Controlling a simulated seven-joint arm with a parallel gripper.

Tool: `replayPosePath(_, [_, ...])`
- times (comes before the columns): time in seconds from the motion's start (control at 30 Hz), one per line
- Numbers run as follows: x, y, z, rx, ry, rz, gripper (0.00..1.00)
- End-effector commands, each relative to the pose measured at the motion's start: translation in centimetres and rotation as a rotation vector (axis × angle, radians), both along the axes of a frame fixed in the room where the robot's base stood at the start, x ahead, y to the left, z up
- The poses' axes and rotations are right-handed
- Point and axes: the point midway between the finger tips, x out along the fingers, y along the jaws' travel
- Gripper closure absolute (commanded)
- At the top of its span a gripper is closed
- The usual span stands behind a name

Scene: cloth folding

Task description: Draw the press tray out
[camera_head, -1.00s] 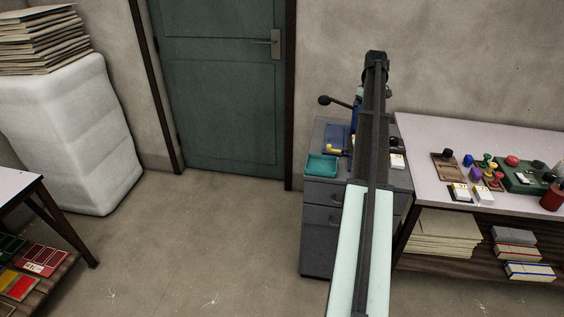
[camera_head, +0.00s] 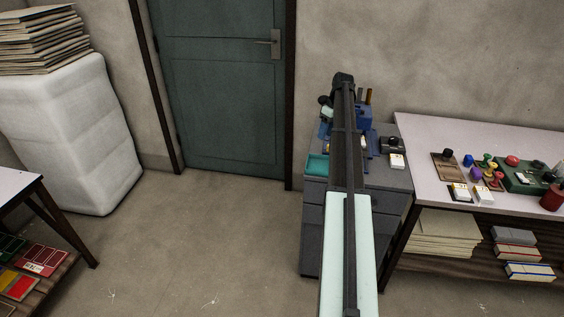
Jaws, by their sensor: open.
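A blue press (camera_head: 365,118) stands on top of a grey drawer cabinet (camera_head: 312,215) against the wall. My arm crosses in front of it and hides much of it. A flat blue part with a little yellow shows beside the arm; I cannot tell whether this is the press tray. My gripper (camera_head: 327,113) is at the far end of the arm, at the press's left side by its dark lever. It is open, small and partly hidden, and I cannot see it touching anything.
A teal open tray (camera_head: 317,165) sits at the cabinet's front left corner. A black-handled stamp (camera_head: 393,146) and a small white box (camera_head: 397,161) stand at the right. A table (camera_head: 430,140) with several stamps adjoins the cabinet.

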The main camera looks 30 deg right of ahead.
Motion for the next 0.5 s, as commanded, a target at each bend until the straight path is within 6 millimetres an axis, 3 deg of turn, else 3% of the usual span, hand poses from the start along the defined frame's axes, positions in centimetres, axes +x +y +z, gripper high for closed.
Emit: replayPosePath(0.5, [3.2, 6.6, -4.1, 0.101, -0.039, 0.093, 0.51])
